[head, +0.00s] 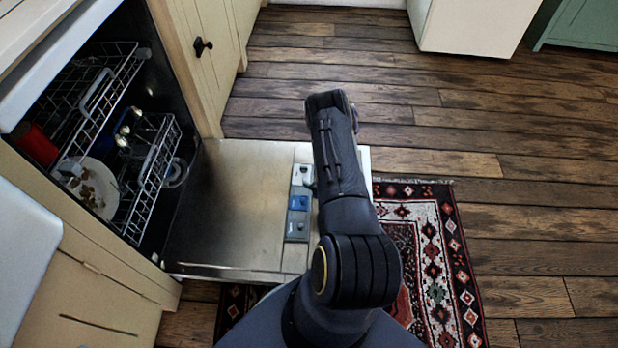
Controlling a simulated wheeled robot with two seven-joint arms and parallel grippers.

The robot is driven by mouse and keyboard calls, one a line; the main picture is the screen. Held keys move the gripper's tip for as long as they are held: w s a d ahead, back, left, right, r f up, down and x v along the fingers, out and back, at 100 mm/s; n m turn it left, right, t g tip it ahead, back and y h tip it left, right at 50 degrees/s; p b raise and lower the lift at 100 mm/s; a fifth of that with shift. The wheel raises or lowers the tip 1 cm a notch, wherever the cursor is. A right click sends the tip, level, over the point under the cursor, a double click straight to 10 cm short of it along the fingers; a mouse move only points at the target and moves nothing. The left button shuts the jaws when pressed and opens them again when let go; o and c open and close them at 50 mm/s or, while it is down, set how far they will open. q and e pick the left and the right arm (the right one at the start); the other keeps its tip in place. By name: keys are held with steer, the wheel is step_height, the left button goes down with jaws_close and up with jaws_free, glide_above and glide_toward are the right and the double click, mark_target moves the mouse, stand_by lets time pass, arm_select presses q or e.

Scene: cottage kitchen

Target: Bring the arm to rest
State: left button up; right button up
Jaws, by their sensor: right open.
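My right arm rises from the bottom middle of the head view and reaches forward over the edge of the open dishwasher door. My right gripper (328,100) is at its far end, above the wooden floor just past the door. It is open, and I see nothing held in it. The arm hides part of the door's right edge and part of the rug. My left gripper is not in view.
The dishwasher door (230,205) lies folded down. Racks (152,172) inside hold a soiled plate (88,190) and a red item (38,146). A patterned rug (445,270) lies right of the door. Wooden floor (520,170) is clear at right.

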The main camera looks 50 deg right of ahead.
steer(key=shift+v, duration=1.2)
